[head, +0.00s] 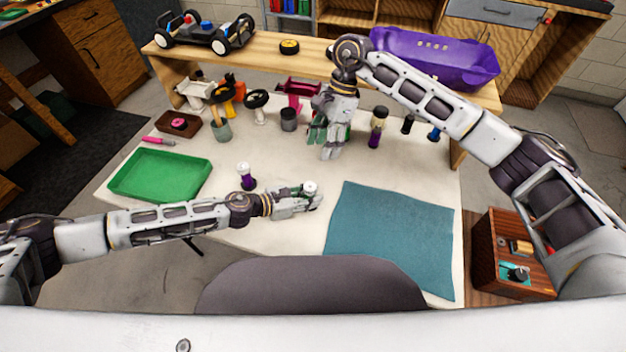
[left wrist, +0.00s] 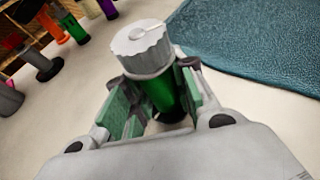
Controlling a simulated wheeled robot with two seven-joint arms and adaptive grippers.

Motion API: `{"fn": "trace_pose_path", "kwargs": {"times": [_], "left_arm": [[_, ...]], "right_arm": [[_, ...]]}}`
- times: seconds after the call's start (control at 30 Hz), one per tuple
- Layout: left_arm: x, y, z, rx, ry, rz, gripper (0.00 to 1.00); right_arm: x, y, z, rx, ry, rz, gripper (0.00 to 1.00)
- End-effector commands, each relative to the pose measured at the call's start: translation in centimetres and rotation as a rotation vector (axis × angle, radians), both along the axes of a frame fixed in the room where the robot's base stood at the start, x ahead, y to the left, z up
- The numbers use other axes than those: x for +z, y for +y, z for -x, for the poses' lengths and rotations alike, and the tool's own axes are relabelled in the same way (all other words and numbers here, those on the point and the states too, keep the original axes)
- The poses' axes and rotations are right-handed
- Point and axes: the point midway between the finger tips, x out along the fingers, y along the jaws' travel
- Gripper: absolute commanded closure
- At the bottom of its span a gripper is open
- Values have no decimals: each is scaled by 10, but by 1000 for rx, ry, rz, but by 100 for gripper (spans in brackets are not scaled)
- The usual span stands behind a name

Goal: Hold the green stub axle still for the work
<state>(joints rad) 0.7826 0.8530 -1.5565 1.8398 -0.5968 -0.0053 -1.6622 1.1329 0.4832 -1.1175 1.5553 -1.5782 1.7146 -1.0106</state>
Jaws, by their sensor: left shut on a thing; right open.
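The green stub axle (left wrist: 158,92) has a dark green body and a white ribbed cap on top. It stands between the fingers of my left gripper (left wrist: 155,105), which is shut on its body. In the head view the left gripper (head: 305,194) is low over the pale table, left of the teal mat, and the axle's white cap (head: 311,186) shows at its tip. The fingers hide part of the body. My right gripper (head: 326,141) is open at the back of the table, fingers pointing down, near the standing parts. Something green is partly hidden beside it.
A green tray (head: 118,187) lies at left, and a teal mat (head: 390,240) at right. A white-capped purple part (head: 246,177) stands near my left arm. Cups and several parts line the back, below a wooden shelf with a chassis (head: 205,36) and purple car body (head: 440,62).

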Motion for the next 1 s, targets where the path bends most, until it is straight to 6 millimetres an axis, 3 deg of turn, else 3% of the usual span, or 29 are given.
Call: {"fn": "trace_pose_path", "kwargs": {"times": [0.5, 1.0], "left_arm": [[0, 0, 0, 0, 0, 0, 99], [0, 0, 0, 0, 0, 0, 99]], "right_arm": [[0, -3, 4, 342, -79, -87, 46], [0, -3, 4, 373, -89, -98, 46]]}}
